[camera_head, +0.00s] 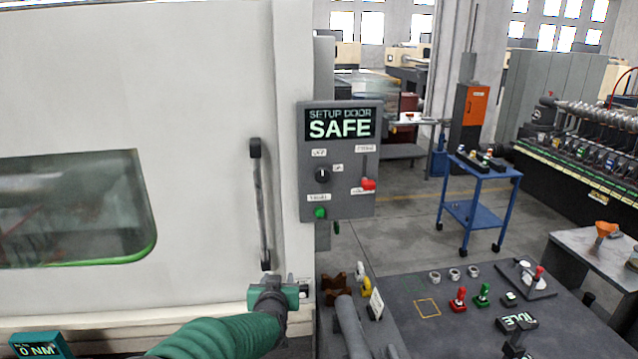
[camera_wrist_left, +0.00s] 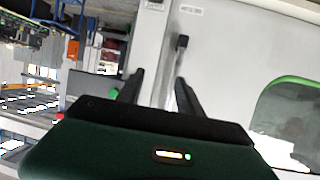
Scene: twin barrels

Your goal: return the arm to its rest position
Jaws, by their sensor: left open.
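My left arm comes in from the bottom left in the head view, with green sleeving. Its gripper (camera_head: 279,284) is just below the lower end of the machine door's dark vertical handle (camera_head: 262,205). In the left wrist view the two dark fingers (camera_wrist_left: 158,88) are apart, with nothing seen held between them. The handle (camera_wrist_left: 181,62) shows there beyond the fingers, nearer the right-hand one; I cannot tell if they touch. The control panel (camera_head: 338,160) reads "SETUP DOOR SAFE". My right gripper is not in view.
The white machine door (camera_head: 200,90) fills the left, with a green-edged window (camera_head: 75,205). A dark bench (camera_head: 400,315) at the lower right bears a red piece (camera_head: 458,299), a green piece (camera_head: 482,295) and white rings. A blue cart (camera_head: 475,210) stands behind on open floor.

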